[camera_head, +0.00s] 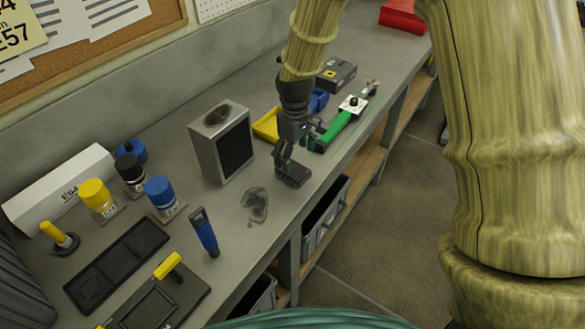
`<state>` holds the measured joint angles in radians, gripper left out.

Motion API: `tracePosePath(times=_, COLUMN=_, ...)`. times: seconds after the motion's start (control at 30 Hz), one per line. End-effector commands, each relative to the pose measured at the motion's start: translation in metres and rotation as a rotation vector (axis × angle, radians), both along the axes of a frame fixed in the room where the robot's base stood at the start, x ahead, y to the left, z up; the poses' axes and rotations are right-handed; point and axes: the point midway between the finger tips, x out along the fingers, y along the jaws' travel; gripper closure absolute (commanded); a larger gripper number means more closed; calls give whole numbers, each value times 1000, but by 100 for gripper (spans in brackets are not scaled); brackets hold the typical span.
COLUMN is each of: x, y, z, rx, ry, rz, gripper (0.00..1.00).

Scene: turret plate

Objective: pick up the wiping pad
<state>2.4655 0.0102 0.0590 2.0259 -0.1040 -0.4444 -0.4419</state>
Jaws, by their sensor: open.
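I cannot pick out the wiping pad with certainty. A block with a yellow handle (168,265) stands on a dark tray at the bottom left and may be it, but its base is hard to make out. My gripper (301,153) is over the bench near its front edge, right of the grey box. Its fingers are apart, and I see nothing held between them. A dark smudge (254,204) marks the bench top left of and below my gripper.
A grey box (222,142) with a dark front and a smudged top stands left of my gripper. A green bar (337,126) and a yellow bin (266,125) lie beyond. Bench around the smudge is clear.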

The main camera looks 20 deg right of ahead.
Motion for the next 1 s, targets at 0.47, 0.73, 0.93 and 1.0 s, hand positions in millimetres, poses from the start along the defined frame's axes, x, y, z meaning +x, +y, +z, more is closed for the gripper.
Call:
tracePosePath(times=0.47, x=4, y=3, z=-23, rx=-1, ry=1, rz=3, gripper=17)
tracePosePath(times=0.73, x=7, y=4, z=-47, rx=-1, ry=1, rz=4, gripper=17)
tracePosePath(times=0.93, x=7, y=5, z=-58, rx=1, ry=-1, rz=3, gripper=17)
tracePosePath(times=1.0, x=7, y=5, z=-59, rx=1, ry=-1, rz=3, gripper=17)
